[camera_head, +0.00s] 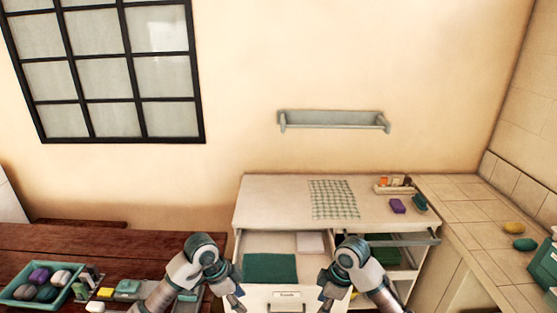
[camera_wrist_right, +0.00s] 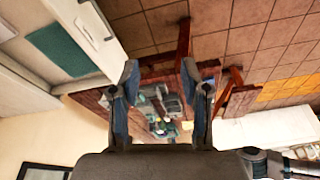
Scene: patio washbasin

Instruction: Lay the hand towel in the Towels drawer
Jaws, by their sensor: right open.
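A green-and-white checked cloth (camera_head: 334,200), which looks like the hand towel, lies flat on top of the white cabinet (camera_head: 262,191). Below it an open drawer (camera_head: 284,242) holds a flat dark green cloth (camera_head: 270,267) and a pale folded cloth (camera_head: 311,242). Its front has a label (camera_head: 289,295) too small to read surely. My right gripper (camera_head: 326,284) is at the drawer's right side, open and empty in the wrist view (camera_wrist_right: 158,85). My left gripper (camera_head: 236,299) is at the drawer's left front corner; its fingers are too small to judge.
A second open compartment (camera_head: 418,239) with green items is right of the drawer. A small tray (camera_head: 394,189), a purple block (camera_head: 398,206) and a teal item (camera_head: 419,203) stand on the cabinet's right. A wooden bench (camera_head: 120,242) with a teal crate (camera_head: 14,297) is left; a tiled counter (camera_head: 470,210) is right.

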